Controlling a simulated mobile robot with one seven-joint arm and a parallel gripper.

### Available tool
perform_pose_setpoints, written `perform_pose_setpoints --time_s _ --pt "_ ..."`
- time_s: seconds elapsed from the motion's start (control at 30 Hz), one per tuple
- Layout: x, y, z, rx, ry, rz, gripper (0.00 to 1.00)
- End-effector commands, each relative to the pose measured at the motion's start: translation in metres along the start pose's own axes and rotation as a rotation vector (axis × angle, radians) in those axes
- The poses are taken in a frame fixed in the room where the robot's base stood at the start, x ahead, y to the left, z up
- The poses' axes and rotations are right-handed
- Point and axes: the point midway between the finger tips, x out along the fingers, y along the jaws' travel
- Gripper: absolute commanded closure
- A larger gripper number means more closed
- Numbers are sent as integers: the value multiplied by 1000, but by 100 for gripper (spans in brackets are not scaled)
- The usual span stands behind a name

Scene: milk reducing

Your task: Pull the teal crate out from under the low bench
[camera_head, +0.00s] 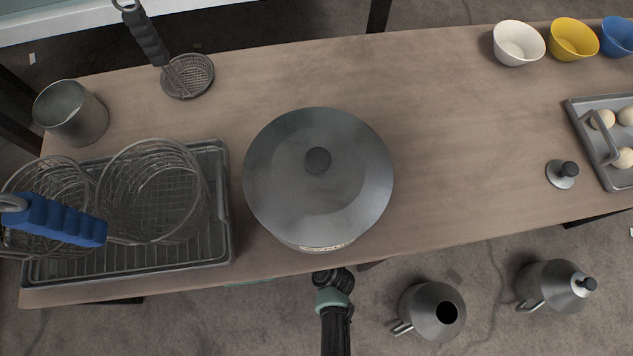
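The low bench (450,140) has a brown wooden top and fills most of the view. A thin teal sliver (248,282) shows on the floor side of its front edge, left of my arm. It may be part of the teal crate; the rest is hidden under the bench top. My arm comes in from the bottom, a dark link with a pale teal band, and ends at a dark joint by the front edge. My gripper's fingers do not show, so I cannot see where they are relative to the crate.
A large lidded pot (300,215) stands mid-bench, with a wire-basket tray (225,215) to its left. Two metal jugs (425,320) (545,295) stand on the floor to the right of my arm. Bowls (518,48) and a grey tray (610,180) are at right.

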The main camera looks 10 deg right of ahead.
Motion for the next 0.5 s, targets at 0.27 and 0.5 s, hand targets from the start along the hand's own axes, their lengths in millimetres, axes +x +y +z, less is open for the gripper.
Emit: perform_pose_setpoints --time_s 0.27,0.5 --pt "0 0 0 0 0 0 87" --pt "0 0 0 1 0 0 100"
